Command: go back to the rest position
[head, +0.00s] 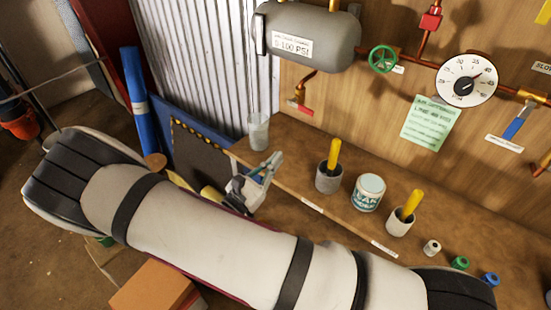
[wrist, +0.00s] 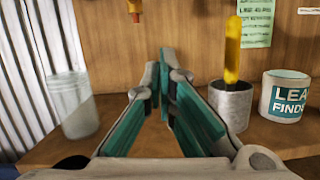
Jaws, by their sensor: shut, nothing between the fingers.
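My gripper (head: 266,168) is shut and empty, low over the left end of the wooden shelf in the head view. In the wrist view its teal-padded fingers (wrist: 165,62) meet at the tips, with bare wooden panel behind them. My arm lies across the lower part of the head view and hides the floor and part of the shelf front.
A clear cup (head: 258,131) stands left of my gripper on the shelf (head: 310,198). To the right are a grey pot with a yellow handle (head: 329,178), a leak finder tin (head: 368,192) and another pot (head: 400,221). A grey tank (head: 310,38) hangs above. An orange box (head: 152,290) sits below.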

